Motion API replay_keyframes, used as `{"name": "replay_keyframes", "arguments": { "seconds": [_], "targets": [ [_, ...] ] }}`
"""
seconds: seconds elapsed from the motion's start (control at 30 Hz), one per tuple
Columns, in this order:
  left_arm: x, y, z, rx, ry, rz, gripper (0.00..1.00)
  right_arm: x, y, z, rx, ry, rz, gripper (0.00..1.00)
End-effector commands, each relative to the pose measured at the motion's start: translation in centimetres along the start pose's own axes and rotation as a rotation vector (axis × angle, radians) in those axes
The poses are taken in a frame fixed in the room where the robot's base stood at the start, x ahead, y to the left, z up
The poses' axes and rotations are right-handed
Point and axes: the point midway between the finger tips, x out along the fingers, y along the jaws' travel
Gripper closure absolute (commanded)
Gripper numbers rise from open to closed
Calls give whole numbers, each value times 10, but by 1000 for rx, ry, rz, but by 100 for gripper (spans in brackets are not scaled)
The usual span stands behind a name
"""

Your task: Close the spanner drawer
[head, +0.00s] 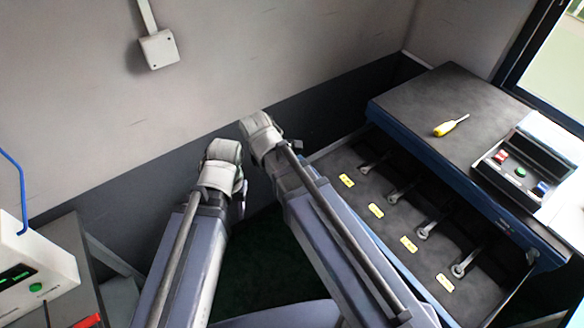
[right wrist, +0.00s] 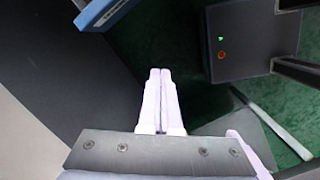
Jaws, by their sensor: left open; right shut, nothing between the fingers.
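The spanner drawer (head: 345,159) stands pulled out from under the bench top in the head view. Several spanners (head: 402,194) lie in it beside yellow labels (head: 376,210). My right arm covers part of the drawer's front side. My left gripper (head: 240,190) is open, left of the drawer and apart from it, mostly hidden behind its own wrist. My right gripper's fingers are hard to make out in the head view. In the right wrist view my right gripper (right wrist: 160,72) is shut and empty above the green floor, with a blue-edged piece (right wrist: 103,10) ahead to the left.
A white device with a green display (head: 35,275) stands at lower left. A wall (head: 250,50) with a socket box (head: 158,49) is behind. Green floor (head: 265,250) lies between my arms.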

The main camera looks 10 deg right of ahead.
Motion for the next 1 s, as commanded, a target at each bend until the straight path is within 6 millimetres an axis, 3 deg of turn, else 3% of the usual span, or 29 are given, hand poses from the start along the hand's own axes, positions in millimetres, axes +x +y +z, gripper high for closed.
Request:
{"name": "replay_keyframes", "arguments": {
  "seconds": [0.03, 0.2, 0.4, 0.67, 1.0],
  "targets": [
    [-1, 0, 0, 0, 0, 0, 53, -1, 15, -3, -108, -7, 10, 100],
    [-3, 0, 0, 0, 0, 0, 53, -1, 44, -4, -447, -32, 35, 100],
    [-4, 0, 0, 0, 0, 0, 53, -1, 60, -3, -658, -52, 46, 100],
    [-1, 0, 0, 0, 0, 0, 53, 2, 62, -2, -703, -56, 47, 100],
    [43, 4, -2, 0, 0, 0, 53, 47, 64, -2, -700, -56, 47, 100]
  ]
}}
